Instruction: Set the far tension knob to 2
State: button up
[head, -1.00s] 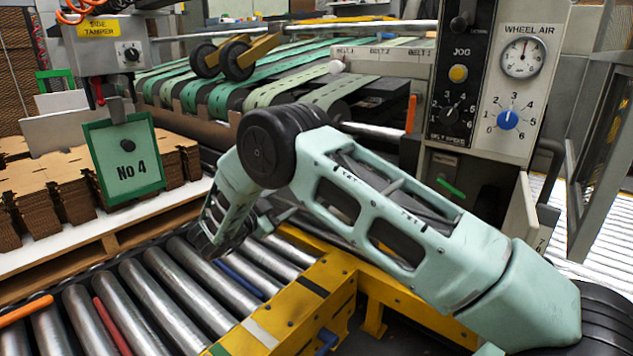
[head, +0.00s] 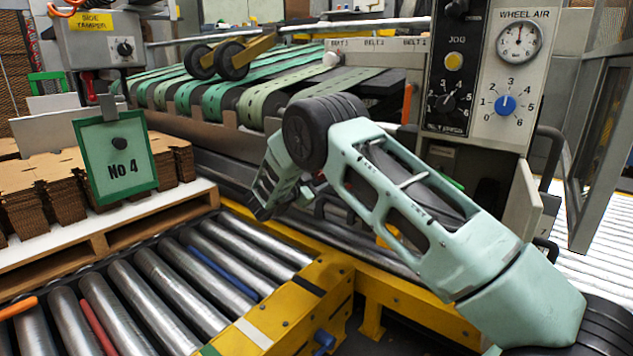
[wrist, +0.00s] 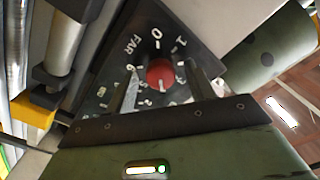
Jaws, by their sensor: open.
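A red knob (wrist: 160,74) sits at the middle of a dark dial plate (wrist: 150,45) in the wrist view. The plate carries the white word FAR and white numerals around the knob; 0 and 1 are readable near its top. I cannot make out which numeral the knob points to. My gripper (wrist: 161,80) is open, with one finger on each side of the knob; whether they touch it is unclear. In the head view my gripper hangs beyond the bent arm and is mostly hidden, and the red knob cannot be made out there.
A control panel (head: 515,70) with a blue wheel-air knob (head: 505,105) stands at the right. A roller conveyor (head: 150,280) with a yellow frame (head: 300,300) lies below the arm. A green No 4 sign (head: 116,157) and stacked cardboard are at the left. Belts run behind.

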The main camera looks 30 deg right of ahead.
jog(key=shift+d, duration=0.15)
jog(key=shift+c, duration=0.3)
jog(key=c, duration=0.9)
